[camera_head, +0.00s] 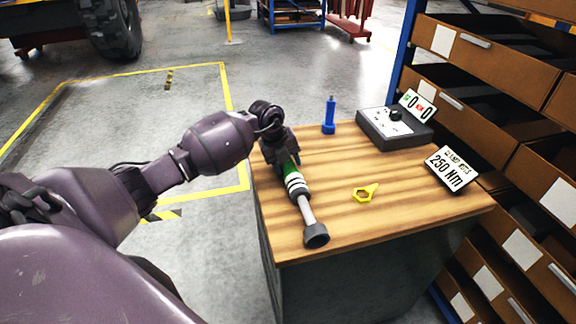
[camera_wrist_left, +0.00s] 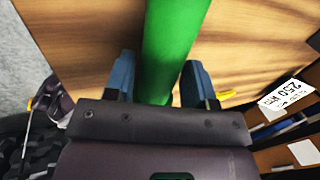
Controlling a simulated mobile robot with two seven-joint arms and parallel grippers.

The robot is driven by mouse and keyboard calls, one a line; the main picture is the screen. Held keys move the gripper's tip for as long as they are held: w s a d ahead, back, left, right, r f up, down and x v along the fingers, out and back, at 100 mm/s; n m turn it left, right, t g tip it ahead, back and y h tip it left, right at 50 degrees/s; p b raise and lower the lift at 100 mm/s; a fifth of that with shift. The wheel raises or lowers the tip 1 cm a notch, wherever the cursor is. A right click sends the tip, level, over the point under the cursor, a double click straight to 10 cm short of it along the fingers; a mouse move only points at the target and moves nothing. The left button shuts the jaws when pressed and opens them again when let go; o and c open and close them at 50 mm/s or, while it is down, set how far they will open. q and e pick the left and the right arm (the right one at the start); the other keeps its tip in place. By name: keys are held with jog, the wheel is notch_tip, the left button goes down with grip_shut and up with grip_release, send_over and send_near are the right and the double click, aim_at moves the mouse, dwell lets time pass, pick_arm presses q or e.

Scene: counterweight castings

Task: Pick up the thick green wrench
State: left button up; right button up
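The thick green wrench lies on the wooden table top (camera_head: 405,205). Its green handle (camera_head: 290,170) leads to black and white bands, a grey shaft and a dark round head (camera_head: 316,236) near the table's front edge. My left gripper (camera_head: 282,158) is over the handle end and hides part of it. In the left wrist view the green handle (camera_wrist_left: 168,50) runs between the two blue-grey fingers of my left gripper (camera_wrist_left: 158,85). The fingers are apart, with narrow gaps visible beside the handle. My right gripper is not in view.
On the table are a blue upright tool (camera_head: 329,116), a yellow piece (camera_head: 365,193), a dark control box (camera_head: 393,128) and a 250 Nm sign (camera_head: 451,169). A shelf with brown bins (camera_head: 484,62) stands at the right. The table's middle is mostly clear.

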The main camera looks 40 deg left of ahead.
pick_arm(q)
jog(key=c, duration=0.7)
jog(key=shift+w+r, duration=0.1)
grip_shut()
